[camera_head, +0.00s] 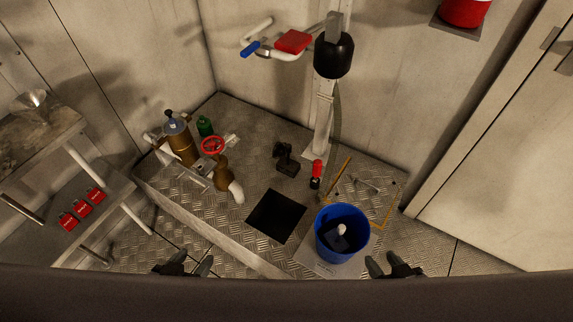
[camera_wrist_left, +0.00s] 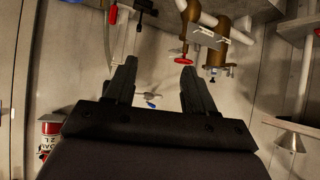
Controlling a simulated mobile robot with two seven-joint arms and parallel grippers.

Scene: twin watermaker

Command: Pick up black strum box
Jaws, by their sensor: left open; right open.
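A dark object with a white knob (camera_head: 335,240) lies inside the blue bucket (camera_head: 322,222). A black rounded body (camera_head: 333,55) sits high on the white post, with a hose hanging beside it. A small black tool-like object (camera_head: 287,161) stands on the deck. I cannot tell for sure which of these is the strum box. My left gripper (camera_head: 193,260) is open and empty at the near edge, left of the bucket; it also shows open in the left wrist view (camera_wrist_left: 157,65). My right gripper (camera_head: 382,260) is open and empty, just right of the bucket.
A black square (camera_head: 276,216) lies in the chequered deck. A brown pump with a red handwheel (camera_head: 212,145) stands at left. A red-and-black item (camera_head: 316,174) and a yellow frame (camera_head: 386,208) lie near the bucket. Shelves with red cans (camera_head: 82,208) are far left.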

